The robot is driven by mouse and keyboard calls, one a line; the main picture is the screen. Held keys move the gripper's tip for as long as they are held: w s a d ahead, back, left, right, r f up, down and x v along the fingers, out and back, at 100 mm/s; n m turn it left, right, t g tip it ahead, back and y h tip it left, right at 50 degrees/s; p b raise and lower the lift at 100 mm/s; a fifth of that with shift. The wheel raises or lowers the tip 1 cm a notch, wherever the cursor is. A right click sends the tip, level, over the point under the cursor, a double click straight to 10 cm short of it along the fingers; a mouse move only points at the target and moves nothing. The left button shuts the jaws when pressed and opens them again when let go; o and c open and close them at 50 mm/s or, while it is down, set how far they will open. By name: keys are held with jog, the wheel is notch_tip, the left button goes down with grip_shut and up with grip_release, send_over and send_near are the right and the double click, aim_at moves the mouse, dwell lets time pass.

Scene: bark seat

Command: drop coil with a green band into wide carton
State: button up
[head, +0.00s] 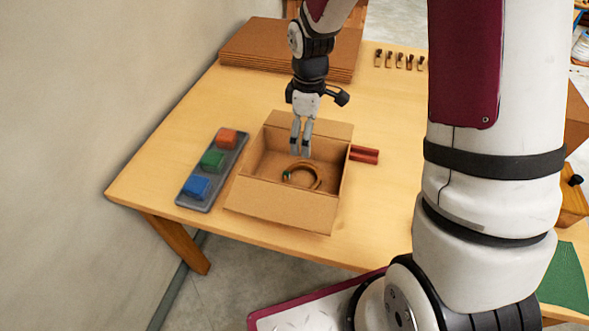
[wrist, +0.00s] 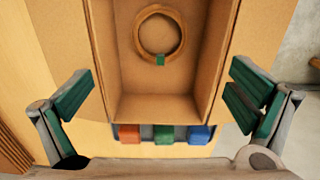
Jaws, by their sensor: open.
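The wide carton (head: 277,207) is an open brown cardboard box on the wooden table, with its flaps folded out. The coil (head: 318,182) is a tan ring with a green band, and it lies inside the carton on the floor. In the wrist view the coil (wrist: 181,42) lies flat, with its green band (wrist: 160,60) on the side nearer my gripper, and the carton (wrist: 222,50) surrounds it. My gripper (head: 300,153) is over the carton, apart from the coil. Its fingers are spread wide and empty in the wrist view (wrist: 160,98).
A grey tray (head: 190,203) with red, green and blue blocks stands left of the carton. A red object (head: 365,155) lies at its right. Stacked cardboard sheets (head: 245,45) lie at the back left, and several small clips (head: 400,60) lie at the back.

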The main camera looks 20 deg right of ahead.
jog(key=shift+r, duration=2.65)
jog(key=s+r+m+t, duration=0.3)
jog(key=s+r+m, duration=0.45)
jog(key=r, duration=0.65)
jog(key=s+r+m+t, duration=0.1)
jog(key=s+r+m, duration=0.1)
jog(key=s, duration=0.5)
jog(key=s+r+m+t, duration=0.1)
jog(key=s+r+m, duration=0.1)
jog(key=s, duration=0.5)
jog(key=shift+a+r+t, duration=0.25)
jog(key=shift+r+t, duration=0.05)
jog(key=shift+r, duration=0.45)
